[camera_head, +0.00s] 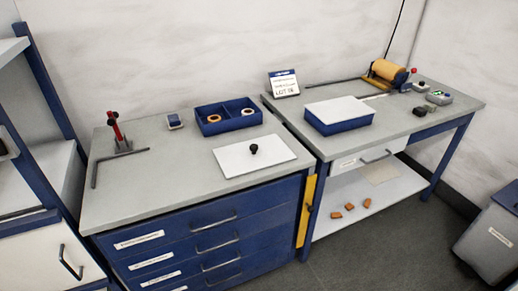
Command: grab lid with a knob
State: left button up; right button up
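A flat white lid (240,161) with a round black knob (254,149) on its middle lies on the grey top of the left drawer cabinet, near its right front corner. Nothing covers it. A blue box (340,122) with a white flat top stands on the workbench to the right; no knob shows on it. Neither of my grippers shows in the head view.
A blue divided tray (229,123) with tape rolls stands behind the lid. A red-handled tool (116,130) and a dark angled bar (119,166) are at the left. A sign (284,84), an orange roll (390,72) and small devices stand on the workbench (400,122).

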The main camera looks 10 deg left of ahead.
aim_at(237, 160)
jog(key=i+l+u, duration=0.2)
jog(key=u, duration=0.15)
jog(key=i+l+u, duration=0.15)
jog(key=u, duration=0.2)
jog(key=i+l+u, duration=0.1)
jog(key=l+u, duration=0.25)
